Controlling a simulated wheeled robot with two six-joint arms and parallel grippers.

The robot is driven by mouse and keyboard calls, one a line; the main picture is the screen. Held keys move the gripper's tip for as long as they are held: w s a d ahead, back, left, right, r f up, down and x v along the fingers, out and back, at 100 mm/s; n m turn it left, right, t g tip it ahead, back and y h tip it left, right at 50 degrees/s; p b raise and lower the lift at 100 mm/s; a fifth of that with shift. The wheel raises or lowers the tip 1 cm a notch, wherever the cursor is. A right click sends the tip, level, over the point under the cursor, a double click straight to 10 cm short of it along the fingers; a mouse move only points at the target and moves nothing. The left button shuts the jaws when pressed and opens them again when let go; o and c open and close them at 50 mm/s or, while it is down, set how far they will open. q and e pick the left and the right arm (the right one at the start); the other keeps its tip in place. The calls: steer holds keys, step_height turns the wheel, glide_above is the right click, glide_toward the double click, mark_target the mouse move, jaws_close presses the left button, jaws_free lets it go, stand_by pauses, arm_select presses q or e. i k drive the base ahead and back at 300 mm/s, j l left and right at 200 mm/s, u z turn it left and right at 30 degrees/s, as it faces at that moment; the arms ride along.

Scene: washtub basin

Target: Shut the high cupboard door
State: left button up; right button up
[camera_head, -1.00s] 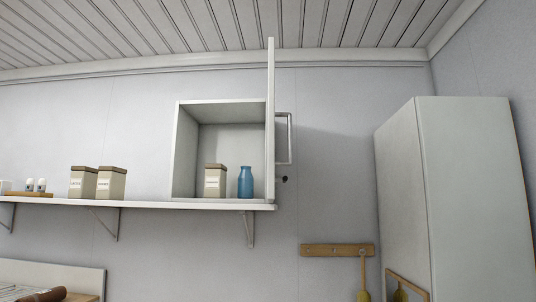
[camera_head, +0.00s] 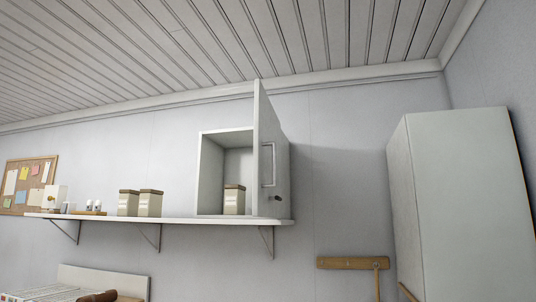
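The high cupboard (camera_head: 211,176) is a small white open box standing on a wall shelf, a little left of the middle of the view. Its door (camera_head: 265,155) is hinged on the right side and stands open, swung out toward me. The door's outer face, with a framed panel and a small dark knob (camera_head: 275,198), shows on the right. A cream canister (camera_head: 234,200) with a brown lid stands inside the cupboard. The door hides the right part of the interior. Neither gripper is in view.
The white shelf (camera_head: 180,218) on brackets runs left, carrying two more canisters (camera_head: 139,203) and small shakers. A cork board (camera_head: 28,185) hangs at far left. A tall white cabinet (camera_head: 465,210) stands at right. A wooden hook rail (camera_head: 353,263) hangs below right of the shelf.

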mark_target(267, 156)
steer(key=j, duration=0.25)
steer(key=i+j, duration=0.15)
steer(key=j, duration=0.15)
steer(key=i+j, duration=0.15)
steer(key=i, duration=0.2)
steer(key=i+j, duration=0.15)
steer(key=i, duration=0.2)
steer(key=i+l, duration=0.1)
steer(key=i+u, duration=0.05)
